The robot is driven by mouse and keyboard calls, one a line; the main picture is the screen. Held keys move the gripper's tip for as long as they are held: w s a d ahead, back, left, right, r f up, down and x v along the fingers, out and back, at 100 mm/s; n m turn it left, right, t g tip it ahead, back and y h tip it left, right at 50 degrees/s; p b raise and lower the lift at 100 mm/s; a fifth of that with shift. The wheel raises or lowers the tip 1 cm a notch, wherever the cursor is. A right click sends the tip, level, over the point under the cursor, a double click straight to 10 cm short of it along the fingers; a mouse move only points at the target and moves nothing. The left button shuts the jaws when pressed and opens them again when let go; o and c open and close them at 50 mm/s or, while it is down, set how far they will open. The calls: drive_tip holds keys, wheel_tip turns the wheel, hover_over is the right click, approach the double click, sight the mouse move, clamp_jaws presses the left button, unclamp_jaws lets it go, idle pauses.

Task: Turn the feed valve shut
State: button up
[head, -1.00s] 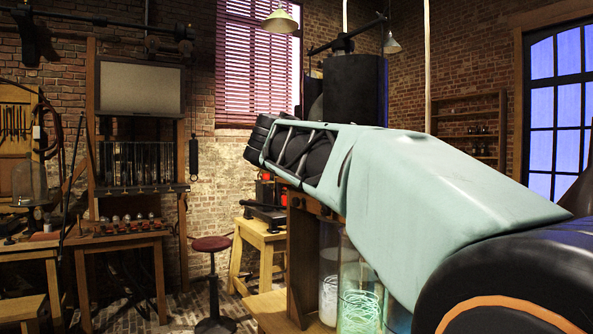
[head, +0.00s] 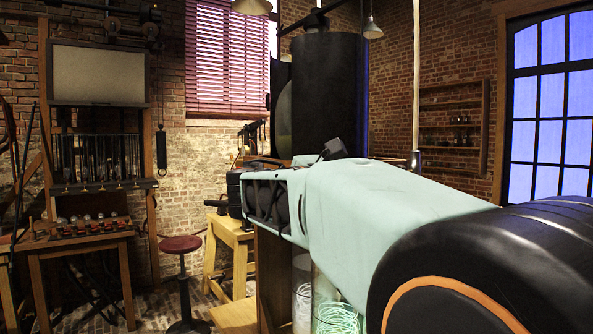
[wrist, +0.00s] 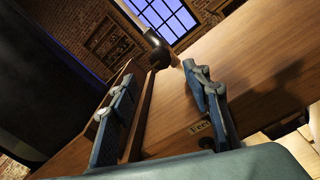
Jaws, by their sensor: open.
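My gripper (wrist: 158,78) is open and empty in the wrist view, with one blue-grey finger on each side. A wooden board lies past and below the fingers. A small label plate (wrist: 201,127) on it, partly hidden by the right finger, seems to read "Feed". A dark, rounded handle-like piece (wrist: 156,48) stands beyond the fingertips, apart from them; I cannot tell for sure that it is the feed valve. In the head view a dark knob or lever (head: 333,148) shows just above my arm, which hides my fingers.
A large black cylinder (head: 328,95) stands behind my arm. Glass jars (head: 325,305) with pale coils stand below it. A red stool (head: 181,245) and a wooden bench (head: 234,240) are to the left. A wooden ledge (wrist: 140,118) runs beside the left finger.

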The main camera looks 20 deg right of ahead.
drive_tip(key=x, duration=0.9)
drive_tip(key=shift+w+d+p, duration=0.1)
drive_tip(key=shift+d+p, duration=0.3)
drive_tip(key=c, duration=1.2)
